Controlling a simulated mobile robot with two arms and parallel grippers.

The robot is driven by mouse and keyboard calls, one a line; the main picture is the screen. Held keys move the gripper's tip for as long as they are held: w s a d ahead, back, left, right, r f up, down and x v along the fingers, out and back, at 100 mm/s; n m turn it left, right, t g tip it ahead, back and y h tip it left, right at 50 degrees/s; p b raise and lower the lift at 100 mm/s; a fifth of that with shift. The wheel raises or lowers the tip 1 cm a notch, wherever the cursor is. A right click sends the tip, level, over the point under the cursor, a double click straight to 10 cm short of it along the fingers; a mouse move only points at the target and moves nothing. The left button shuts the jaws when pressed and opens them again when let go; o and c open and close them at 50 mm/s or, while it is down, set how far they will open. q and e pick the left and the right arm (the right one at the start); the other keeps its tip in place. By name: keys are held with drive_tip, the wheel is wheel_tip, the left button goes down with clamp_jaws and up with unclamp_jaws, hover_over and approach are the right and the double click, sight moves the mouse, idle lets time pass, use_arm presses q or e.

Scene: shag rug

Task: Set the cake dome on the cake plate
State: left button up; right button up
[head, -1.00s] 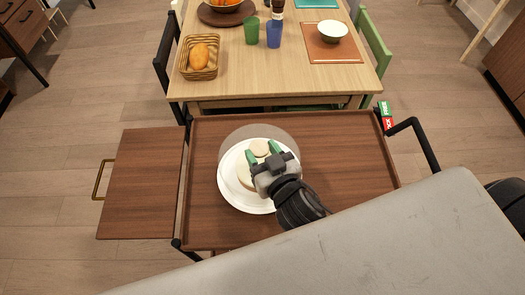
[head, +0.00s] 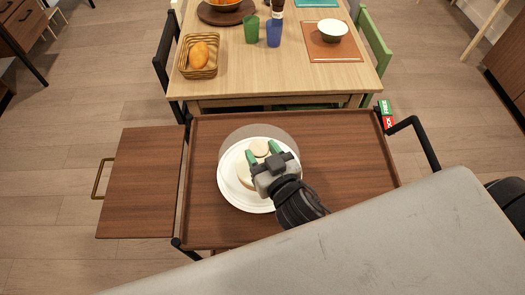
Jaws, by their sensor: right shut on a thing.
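The cake plate (head: 228,192) is white and round and stands on the brown trolley top. A pale cake (head: 243,172) shows on it, partly behind my gripper. The cake dome (head: 246,132) is clear and faintly grey; its edge shows past the plate's far side. My right gripper (head: 264,154) is over the plate, its green fingers shut on the dome, with the grasped part mostly hidden. I cannot tell whether the dome's rim touches the plate or is just above it. My left gripper is not in view.
The trolley top (head: 345,165) is clear to the right of the plate. A side leaf (head: 140,185) extends left. Behind stands a dining table (head: 230,85) with a bread basket (head: 200,56), a green cup (head: 251,30), a blue cup (head: 273,34) and a bowl (head: 334,29).

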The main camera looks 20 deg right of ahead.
drive_tip(key=shift+f, duration=0.3)
drive_tip(key=o, duration=0.8)
drive_tip(key=shift+s, duration=0.1)
drive_tip(key=shift+b+v, duration=0.35)
drive_tip(key=shift+v, duration=2.2)
drive_tip(key=shift+b+v, duration=0.6)
drive_tip(key=shift+v, duration=2.3)
drive_tip(key=shift+f, duration=0.1)
